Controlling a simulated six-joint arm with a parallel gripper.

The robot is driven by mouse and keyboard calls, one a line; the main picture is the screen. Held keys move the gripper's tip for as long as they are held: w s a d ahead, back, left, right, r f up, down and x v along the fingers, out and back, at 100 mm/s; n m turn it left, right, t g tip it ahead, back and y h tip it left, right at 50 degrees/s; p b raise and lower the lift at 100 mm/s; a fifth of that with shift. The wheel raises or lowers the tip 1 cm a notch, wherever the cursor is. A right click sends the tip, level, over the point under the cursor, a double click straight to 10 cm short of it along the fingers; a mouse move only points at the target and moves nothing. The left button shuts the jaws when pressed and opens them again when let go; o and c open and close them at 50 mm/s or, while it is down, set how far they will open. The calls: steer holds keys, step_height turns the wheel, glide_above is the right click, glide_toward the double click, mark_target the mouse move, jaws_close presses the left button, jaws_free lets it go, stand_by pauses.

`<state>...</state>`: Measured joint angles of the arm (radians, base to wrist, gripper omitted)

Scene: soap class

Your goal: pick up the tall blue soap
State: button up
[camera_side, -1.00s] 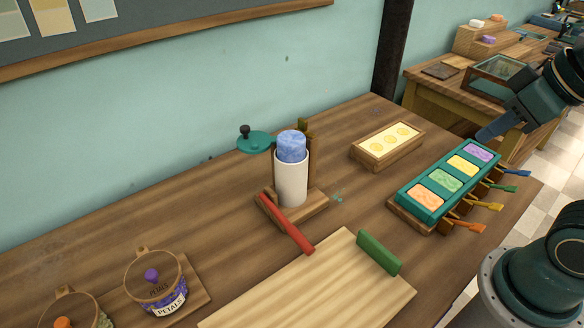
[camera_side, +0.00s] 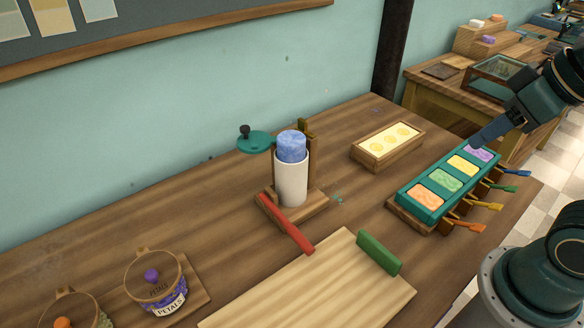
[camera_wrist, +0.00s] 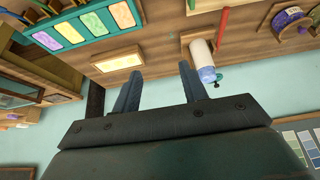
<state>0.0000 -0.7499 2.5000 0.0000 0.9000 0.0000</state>
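The tall blue soap (camera_side: 292,146) stands upright in a white cylinder (camera_side: 291,182) on a small wooden stand, with its top showing above the rim and its lower part hidden. It also shows in the wrist view (camera_wrist: 208,75), in the white cylinder, beyond and to the right of my fingertips. My gripper (camera_side: 475,141) is at the right in the side view, near the purple end of the teal soap mould and well apart from the blue soap. In the wrist view my gripper (camera_wrist: 156,72) has its two fingers spread with nothing between them.
A teal lid (camera_side: 254,142) with a black knob sits left of the soap, and a red handle (camera_side: 286,223) lies before it. A wooden box with yellow soaps (camera_side: 387,146), the teal mould (camera_side: 405,192), a green block (camera_side: 379,252), a pale board (camera_side: 300,290) and a petals jar (camera_side: 154,283) stand around.

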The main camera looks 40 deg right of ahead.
steer(key=o, duration=0.3)
steer(key=w+a+r+n+g, duration=0.1)
steer(key=w+a+r+n, duration=0.15)
steer(key=w, duration=0.55)
steer(key=w+a+r+n+g, duration=0.2)
steer(key=w+r, duration=0.1)
steer(key=w, duration=0.5)
steer(key=w+a+f+n+g, duration=0.1)
steer(key=w+a+f+n, duration=0.1)
steer(key=w, duration=0.5)
steer(key=w+a+f+n+g, duration=0.1)
steer(key=w+a+f+n, duration=0.1)
steer(key=w+a+f, duration=0.2)
steer(key=w+a, duration=0.3)
steer(key=w, duration=0.1)
steer(key=shift+w+a+f+g, duration=0.15)
steer(key=shift+a+g, duration=0.1)
steer(key=shift+g, duration=0.05)
